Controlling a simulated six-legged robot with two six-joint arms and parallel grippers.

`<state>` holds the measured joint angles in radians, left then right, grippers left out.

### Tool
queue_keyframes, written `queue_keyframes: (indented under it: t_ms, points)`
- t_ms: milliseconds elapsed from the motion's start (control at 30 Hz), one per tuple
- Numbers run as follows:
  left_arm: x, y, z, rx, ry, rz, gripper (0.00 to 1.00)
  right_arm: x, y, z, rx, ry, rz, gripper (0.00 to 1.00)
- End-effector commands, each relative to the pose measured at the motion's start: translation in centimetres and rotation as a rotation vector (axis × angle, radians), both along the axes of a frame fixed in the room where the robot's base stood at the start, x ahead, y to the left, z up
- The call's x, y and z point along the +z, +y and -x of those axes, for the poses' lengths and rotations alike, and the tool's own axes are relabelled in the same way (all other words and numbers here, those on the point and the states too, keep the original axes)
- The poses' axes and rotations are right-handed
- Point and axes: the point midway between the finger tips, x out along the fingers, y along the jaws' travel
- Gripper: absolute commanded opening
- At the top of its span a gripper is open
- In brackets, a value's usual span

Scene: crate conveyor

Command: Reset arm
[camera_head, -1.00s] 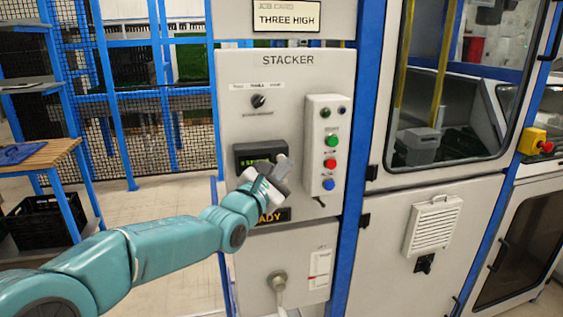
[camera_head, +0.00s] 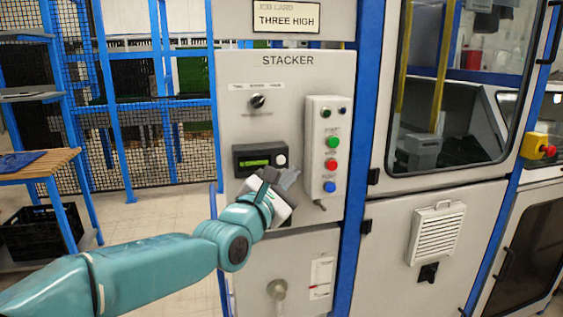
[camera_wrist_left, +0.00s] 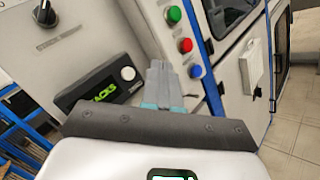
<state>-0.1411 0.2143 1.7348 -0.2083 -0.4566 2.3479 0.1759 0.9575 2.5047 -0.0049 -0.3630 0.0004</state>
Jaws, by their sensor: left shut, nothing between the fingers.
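My left gripper (camera_head: 284,179) is shut and empty in front of the grey stacker panel (camera_head: 228,130). It is below and right of the black display unit (camera_head: 245,165) with its lit green screen, and left of the button box's lower end. In the left wrist view the closed fingers (camera_wrist_left: 158,75) point up between the display (camera_wrist_left: 85,98), which reads partly "ACKS", and the button box (camera_wrist_left: 150,25). Whether the fingers touch the panel cannot be told. My right gripper is not in view.
The white button box (camera_head: 314,150) carries green, red and blue buttons. A selector knob (camera_head: 257,101) sits above the display. A job card (camera_head: 287,18) reads "THREE HIGH". At right is a windowed cabinet (camera_head: 400,240) with an emergency stop (camera_head: 548,151). A wooden-topped bench (camera_head: 40,165) stands at left.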

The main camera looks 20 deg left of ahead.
Motion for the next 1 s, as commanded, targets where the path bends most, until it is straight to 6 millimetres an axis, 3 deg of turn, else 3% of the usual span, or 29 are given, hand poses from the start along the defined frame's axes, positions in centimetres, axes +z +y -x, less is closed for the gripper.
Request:
queue_keyframes:
  t_ms: [267, 367, 467, 567, 600, 667, 800, 867, 1000]
  points:
    - [-0.1, 0.2, 0.0, 0.002, 0.001, 0.0, 0.0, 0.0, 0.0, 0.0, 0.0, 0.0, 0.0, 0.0]
    - [-2.0, 0.9, -0.9, 0.017, 0.035, -0.003, 0.0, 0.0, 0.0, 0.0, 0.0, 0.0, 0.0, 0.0]
    - [-7.6, 1.2, -2.5, 0.023, 0.132, -0.012, 0.0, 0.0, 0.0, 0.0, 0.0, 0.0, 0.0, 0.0]
    - [-15.7, 0.9, -3.2, 0.016, 0.281, -0.015, 0.0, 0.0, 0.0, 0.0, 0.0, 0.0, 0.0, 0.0]
    - [-19.2, 0.8, -3.0, 0.013, 0.347, -0.015, 0.0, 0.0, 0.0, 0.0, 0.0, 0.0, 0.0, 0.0]
    - [-24.2, 0.4, -2.4, 0.003, 0.44, -0.035, 0.0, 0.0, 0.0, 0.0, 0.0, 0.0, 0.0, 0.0]
    - [-35.5, -0.5, 1.2, -0.049, 0.648, -0.17, 0.0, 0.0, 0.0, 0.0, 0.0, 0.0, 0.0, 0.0]
    - [-40.0, -1.0, 3.6, -0.092, 0.731, -0.253, 0.0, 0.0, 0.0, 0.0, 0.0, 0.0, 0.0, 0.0]
    - [-49.3, -2.5, 10.9, -0.26, 0.901, -0.489, 0.0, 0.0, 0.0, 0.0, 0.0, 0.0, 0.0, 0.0]
